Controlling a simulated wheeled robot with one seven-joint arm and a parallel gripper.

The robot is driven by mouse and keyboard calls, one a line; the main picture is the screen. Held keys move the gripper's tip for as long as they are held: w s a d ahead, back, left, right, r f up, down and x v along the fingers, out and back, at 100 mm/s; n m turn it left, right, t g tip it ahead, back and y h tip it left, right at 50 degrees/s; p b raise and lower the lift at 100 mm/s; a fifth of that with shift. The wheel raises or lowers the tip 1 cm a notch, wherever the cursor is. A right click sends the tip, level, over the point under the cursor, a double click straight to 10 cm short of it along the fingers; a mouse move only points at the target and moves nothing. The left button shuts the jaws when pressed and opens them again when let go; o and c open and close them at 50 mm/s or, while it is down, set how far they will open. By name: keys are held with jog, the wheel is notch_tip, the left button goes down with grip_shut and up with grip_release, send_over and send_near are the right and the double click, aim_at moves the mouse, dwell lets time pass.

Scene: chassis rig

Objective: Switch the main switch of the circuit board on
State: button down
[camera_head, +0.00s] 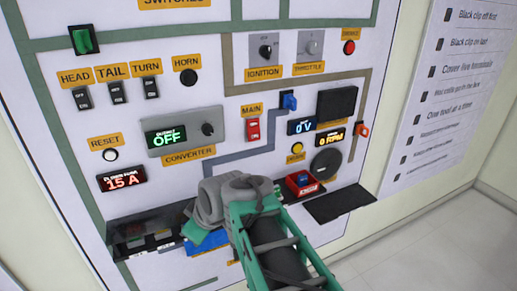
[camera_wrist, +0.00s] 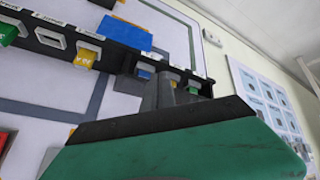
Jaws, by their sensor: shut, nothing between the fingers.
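The main switch (camera_head: 253,129) is a small red rocker under the yellow MAIN label (camera_head: 251,109), near the middle of the circuit board (camera_head: 215,75). Its rocker position is too small to tell. My gripper shows in the wrist view (camera_wrist: 168,92) as grey fingers, shut and empty, beyond the green and black housing. It is in front of the fuse strip (camera_wrist: 60,42). In the head view my arm reaches the lower board, below the main switch and apart from it; the fingertips are hidden there.
The converter (camera_head: 182,131) reads OFF, and the displays (camera_head: 301,126) read 0 V and 0 RPM. A red box (camera_head: 303,183) and a dark shelf (camera_head: 340,203) stick out at the lower right.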

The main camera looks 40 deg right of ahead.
aim_at(255, 138)
jog(key=w+d+r+n+t+h+b, duration=0.1)
jog(key=d+n+t+b, duration=0.1)
jog(key=d, duration=0.4)
jog(key=w+d+r+n+t+b, duration=0.1)
jog(key=w+d+r+n+t, duration=0.1)
jog(key=d, duration=0.4)
jog(key=s+d+r+n+t+h+b, duration=0.1)
jog(key=s+d+r+n+t+h, duration=0.1)
jog(key=d, duration=0.4)
jog(key=s+d+r+n+t+h+b, duration=0.1)
jog(key=s+d+r+n+t+b, duration=0.1)
jog(key=s+d+r+n, duration=0.2)
jog(key=d+r, duration=0.3)
jog(key=shift+s+t+h, duration=0.25)
jog(key=shift+t+h, duration=0.05)
jog(key=shift+h, duration=0.1)
jog(key=shift+d, duration=0.1)
jog(key=p+x, duration=0.3)
jog(key=x, duration=1.1)
